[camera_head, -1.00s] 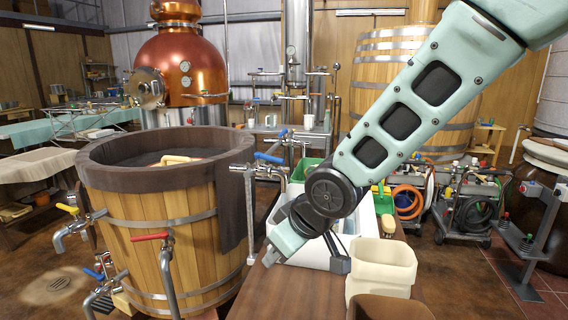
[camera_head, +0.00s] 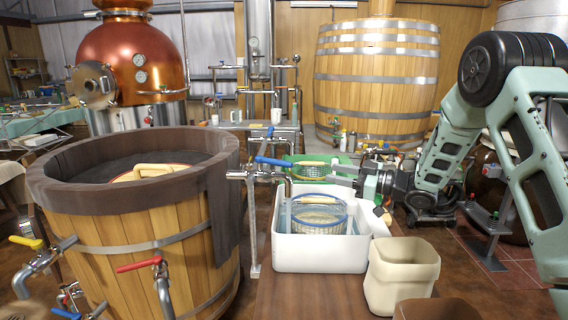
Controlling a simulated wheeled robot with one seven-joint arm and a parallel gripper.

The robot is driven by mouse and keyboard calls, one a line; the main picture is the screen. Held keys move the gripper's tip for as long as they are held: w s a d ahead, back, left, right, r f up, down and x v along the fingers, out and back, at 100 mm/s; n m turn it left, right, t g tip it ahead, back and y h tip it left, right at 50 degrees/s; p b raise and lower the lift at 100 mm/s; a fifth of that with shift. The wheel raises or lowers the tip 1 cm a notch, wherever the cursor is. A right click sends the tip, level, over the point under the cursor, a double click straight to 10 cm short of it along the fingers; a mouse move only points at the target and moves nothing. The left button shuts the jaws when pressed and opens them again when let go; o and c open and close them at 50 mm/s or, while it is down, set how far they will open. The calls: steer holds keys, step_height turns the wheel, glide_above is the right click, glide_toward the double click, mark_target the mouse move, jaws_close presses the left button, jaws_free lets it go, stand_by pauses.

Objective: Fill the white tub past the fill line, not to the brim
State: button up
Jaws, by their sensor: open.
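The white tub (camera_head: 318,257) stands on the brown table below a metal tap. A wire basket with a blue rim (camera_head: 318,217) sits inside it. Bluish tones show around the basket, but I cannot tell the water level, and no fill line is readable. The tap's blue lever (camera_head: 288,162) lies roughly level, pointing right, and its spout (camera_head: 288,186) hangs over the tub's back left. I cannot tell whether water runs. My gripper (camera_head: 361,181) is open and appears empty, above the tub's back right, to the right of the lever's end and apart from it.
A large wooden vat (camera_head: 140,235) with red and yellow levered taps stands at left. A cream bin (camera_head: 402,272) stands right of the tub, with a brown container (camera_head: 430,310) before it. A green crate (camera_head: 315,168) is behind the tub. Bare table (camera_head: 310,297) lies in front.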

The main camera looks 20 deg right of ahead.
mark_target(284, 164)
steer(key=p+x, duration=0.2)
steer(key=x, duration=1.4)
steer(key=shift+w+a, duration=0.25)
steer(key=shift+a, duration=0.1)
jaws_close()
